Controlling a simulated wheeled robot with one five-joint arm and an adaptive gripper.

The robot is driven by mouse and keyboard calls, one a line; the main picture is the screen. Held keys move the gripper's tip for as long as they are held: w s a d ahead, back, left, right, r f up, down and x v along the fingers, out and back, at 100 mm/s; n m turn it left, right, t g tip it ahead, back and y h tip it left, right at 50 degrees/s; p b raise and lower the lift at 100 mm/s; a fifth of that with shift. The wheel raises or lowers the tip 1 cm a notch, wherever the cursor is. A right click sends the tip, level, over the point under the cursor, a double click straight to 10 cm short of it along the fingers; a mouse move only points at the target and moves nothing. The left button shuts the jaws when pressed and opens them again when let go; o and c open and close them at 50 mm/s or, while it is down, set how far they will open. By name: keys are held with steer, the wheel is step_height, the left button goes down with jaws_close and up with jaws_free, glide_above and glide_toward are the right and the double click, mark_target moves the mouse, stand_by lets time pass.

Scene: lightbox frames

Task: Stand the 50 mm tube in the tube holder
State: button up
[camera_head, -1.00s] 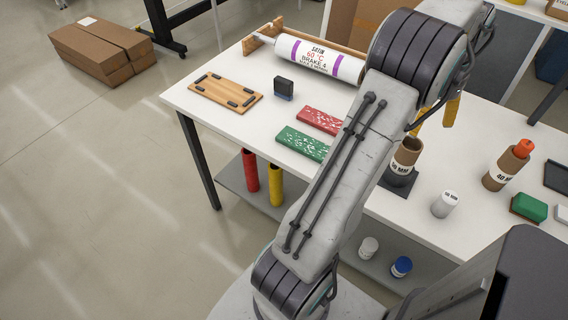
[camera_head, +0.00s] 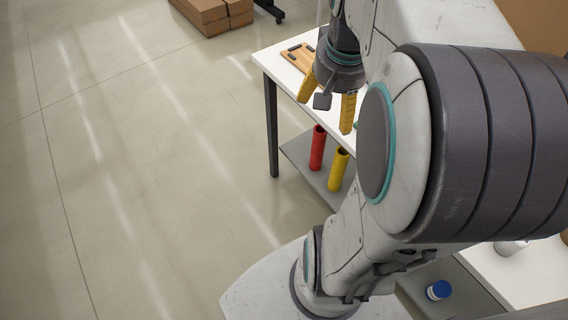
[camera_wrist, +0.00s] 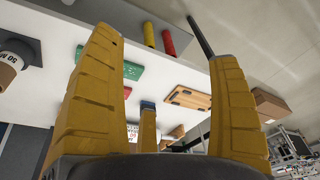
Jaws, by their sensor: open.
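My gripper (camera_head: 325,115) hangs open and empty near the table's left end, its yellow fingers pointing down. The fingers also spread wide in the wrist view (camera_wrist: 165,45), with nothing between them. A brown tube with a white label (camera_wrist: 10,62), apparently reading 50 MM, shows at the left edge of the wrist view, apart from my fingers. It meets a dark grey piece (camera_wrist: 22,46) that looks like its holder; how it is seated I cannot tell. In the head view my arm hides both.
A wooden board (camera_head: 298,56) lies on the white table. Red (camera_head: 317,147) and yellow (camera_head: 338,168) tubes stand on the lower shelf. A blue-topped container (camera_head: 439,290) is at lower right.

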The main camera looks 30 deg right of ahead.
steer(key=s+a+f+n+t, duration=0.1)
steer(key=s+a+f+n, duration=0.1)
steer(key=a+n, duration=0.2)
steer(key=s+a+f+n+y, duration=0.1)
steer(key=s+a+n, duration=0.2)
steer(key=a, duration=0.7)
steer(key=shift+s+a+f+n+t, duration=0.25)
steer(key=shift+a+f+n+t, duration=0.15)
steer(key=shift+n, duration=0.3)
steer(key=shift+d, duration=0.15)
